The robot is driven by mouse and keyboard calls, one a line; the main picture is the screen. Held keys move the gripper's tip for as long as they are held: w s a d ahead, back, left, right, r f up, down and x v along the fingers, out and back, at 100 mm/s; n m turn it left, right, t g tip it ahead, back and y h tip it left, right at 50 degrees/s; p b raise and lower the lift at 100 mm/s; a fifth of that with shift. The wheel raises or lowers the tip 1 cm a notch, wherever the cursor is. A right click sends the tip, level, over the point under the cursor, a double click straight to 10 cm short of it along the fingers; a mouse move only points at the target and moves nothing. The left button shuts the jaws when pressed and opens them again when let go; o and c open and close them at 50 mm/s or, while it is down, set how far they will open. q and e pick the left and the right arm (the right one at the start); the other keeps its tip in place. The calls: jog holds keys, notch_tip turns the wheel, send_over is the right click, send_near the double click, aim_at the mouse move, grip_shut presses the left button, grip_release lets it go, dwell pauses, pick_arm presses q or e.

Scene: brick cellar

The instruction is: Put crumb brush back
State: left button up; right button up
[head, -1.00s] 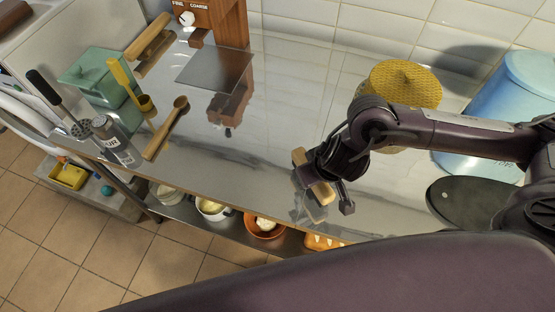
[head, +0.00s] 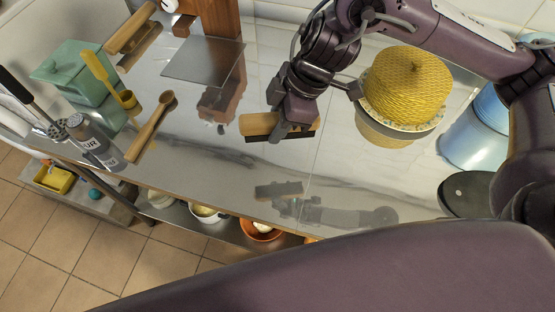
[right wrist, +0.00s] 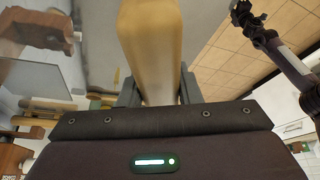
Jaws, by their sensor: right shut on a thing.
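The crumb brush (head: 255,126), a wooden block with dark bristles along its lower edge, is in my right gripper (head: 293,128). It is held above the shiny counter, and its reflection shows well below it. The bristles face down in the head view. In the right wrist view the brush's pale wood (right wrist: 150,40) stands between the two fingers, which are shut on it. My left gripper is outside the head view. A dark arm with a gripper (right wrist: 245,16) shows small in the right wrist view; its fingers are too small to read.
A yellow textured dome (head: 408,78) on a patterned plate stands close right of my right gripper. A grey square plate (head: 203,61) lies to the left. Further left are a wooden spoon (head: 148,130), yellow scoop (head: 99,72), green box (head: 72,72) and wooden rack (head: 133,32). The counter's front middle is clear.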

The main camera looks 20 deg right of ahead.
jog(key=b, duration=0.2)
send_over(271, 167)
jog(key=d, duration=0.1)
jog(key=f, duration=0.9)
jog(key=shift+s+d, duration=0.2)
jog(key=shift+f+b, duration=0.75)
jog(key=shift+f, duration=1.35)
jog(key=shift+f, duration=0.1)
jog(key=o, duration=0.9)
